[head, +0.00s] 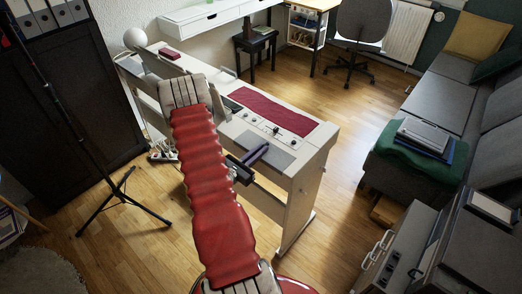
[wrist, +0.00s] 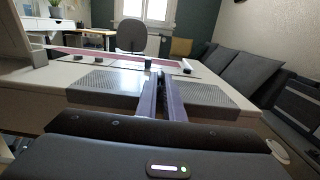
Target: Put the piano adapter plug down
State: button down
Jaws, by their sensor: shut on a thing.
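My gripper (head: 258,152) reaches over the front edge of the white digital piano (head: 305,160), near its right end. In the wrist view the two purple fingers of my gripper (wrist: 162,78) are nearly together, just above the piano top. They are shut on the piano adapter plug, which is mostly hidden between them; only a narrow dark strip shows there. I cannot tell whether the plug touches the piano. The piano top also shows in the wrist view (wrist: 60,75).
A grey speaker panel (wrist: 105,83) lies under my fingers. Small knobs and a dark red cloth strip (head: 265,107) are behind it. A power strip (head: 163,156) lies on the floor left of my arm. A sofa (head: 440,95) stands to the right, with open floor between.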

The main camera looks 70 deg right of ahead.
jog(key=shift+a+f, duration=0.1)
jog(key=shift+f, duration=0.6)
jog(key=c, duration=1.9)
grip_release()
jog(key=shift+s, duration=0.1)
jog(key=shift+r, duration=0.1)
jog(key=shift+a+r, duration=0.15)
jog(key=shift+r, duration=0.3)
jog(key=v, duration=1.1)
jog(key=shift+w+a+r, duration=0.2)
jog(key=shift+a+r, duration=0.1)
jog(key=shift+w, duration=0.1)
